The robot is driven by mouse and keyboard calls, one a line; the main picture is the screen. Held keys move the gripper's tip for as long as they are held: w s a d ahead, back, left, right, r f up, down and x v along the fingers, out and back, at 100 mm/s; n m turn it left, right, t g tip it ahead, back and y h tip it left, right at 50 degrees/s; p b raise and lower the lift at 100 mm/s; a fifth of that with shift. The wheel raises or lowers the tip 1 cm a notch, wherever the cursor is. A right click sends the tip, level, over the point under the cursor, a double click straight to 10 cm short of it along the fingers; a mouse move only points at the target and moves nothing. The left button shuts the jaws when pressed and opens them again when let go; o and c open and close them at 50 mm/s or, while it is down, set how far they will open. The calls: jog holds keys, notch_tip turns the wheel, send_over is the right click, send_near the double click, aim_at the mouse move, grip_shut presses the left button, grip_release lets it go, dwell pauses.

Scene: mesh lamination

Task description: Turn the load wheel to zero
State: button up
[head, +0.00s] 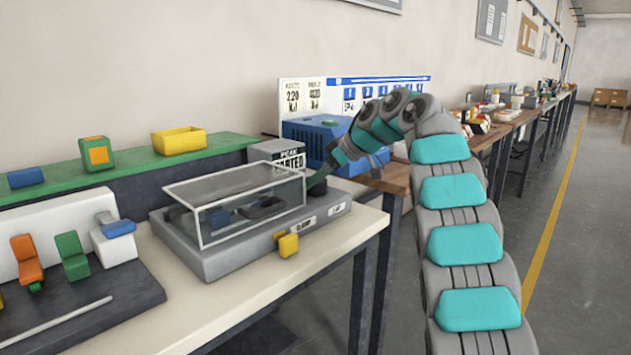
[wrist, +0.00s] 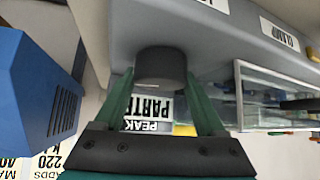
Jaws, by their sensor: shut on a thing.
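The load wheel (wrist: 160,66) is a dark round knob on the side of the grey machine (head: 225,262). In the wrist view my gripper (wrist: 160,82) has its two green fingers on either side of the knob, shut on it. In the head view my gripper (head: 318,184) is at the machine's right end, and the wheel there is mostly hidden by the gripper and the machine. I cannot read any scale or zero mark on the wheel. The machine also shows in the wrist view (wrist: 215,38), with a label reading CLAMP (wrist: 279,33).
A clear cover (head: 245,207) stands over the machine's top. A blue box (head: 318,135) and a PEAK PARTED sign (head: 290,160) stand close behind my gripper. The floor aisle (head: 555,300) at the right is clear.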

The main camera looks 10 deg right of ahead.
jog(key=shift+w+a+r+n+g+y, duration=0.1)
jog(key=shift+a+r+n+g+y, duration=0.25)
jog(key=shift+n, duration=0.25)
jog(key=shift+d+f, duration=0.2)
jog(key=shift+f, duration=0.2)
jog(key=o, duration=1.3)
jog(key=shift+d, duration=0.1)
